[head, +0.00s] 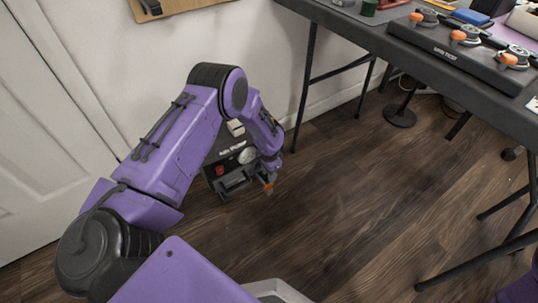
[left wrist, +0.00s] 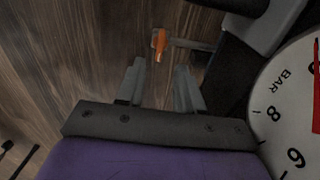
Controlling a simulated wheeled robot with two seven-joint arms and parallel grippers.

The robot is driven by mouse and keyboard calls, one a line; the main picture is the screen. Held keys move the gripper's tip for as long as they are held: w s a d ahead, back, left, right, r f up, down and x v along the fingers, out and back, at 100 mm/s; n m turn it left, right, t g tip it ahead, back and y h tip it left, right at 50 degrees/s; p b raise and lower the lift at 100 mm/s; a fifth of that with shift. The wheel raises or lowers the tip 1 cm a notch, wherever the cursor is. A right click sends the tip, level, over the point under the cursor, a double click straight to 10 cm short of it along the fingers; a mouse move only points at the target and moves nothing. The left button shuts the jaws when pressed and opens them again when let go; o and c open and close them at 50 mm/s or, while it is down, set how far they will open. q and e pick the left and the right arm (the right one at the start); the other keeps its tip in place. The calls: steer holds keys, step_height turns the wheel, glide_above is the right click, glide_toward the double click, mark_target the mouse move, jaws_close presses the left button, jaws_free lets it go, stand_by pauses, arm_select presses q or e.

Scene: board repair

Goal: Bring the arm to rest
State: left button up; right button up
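My left arm reaches down from the left in the head view, and my left gripper (head: 268,183) hangs low over the floor, pointing down. In the left wrist view the two grey fingers of the left gripper (left wrist: 160,75) stand apart with nothing held between them. A small orange part (left wrist: 160,44) shows beyond the fingertips; whether it touches them I cannot tell. My right gripper is not in view; only purple arm parts show at the lower right edge of the head view.
A black machine (head: 222,182) with a red switch stands on the wood floor beside the left gripper. Its gauge (left wrist: 290,112), marked BAR, is close in the left wrist view. A dark table (head: 400,52) with tools stands at upper right. A white door (head: 45,130) is left. Floor at centre is clear.

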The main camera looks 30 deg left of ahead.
arm_select(q)
step_height(320, 180, up, 3)
steer(key=shift+r+p, duration=0.15)
steer(key=shift+p, duration=0.2)
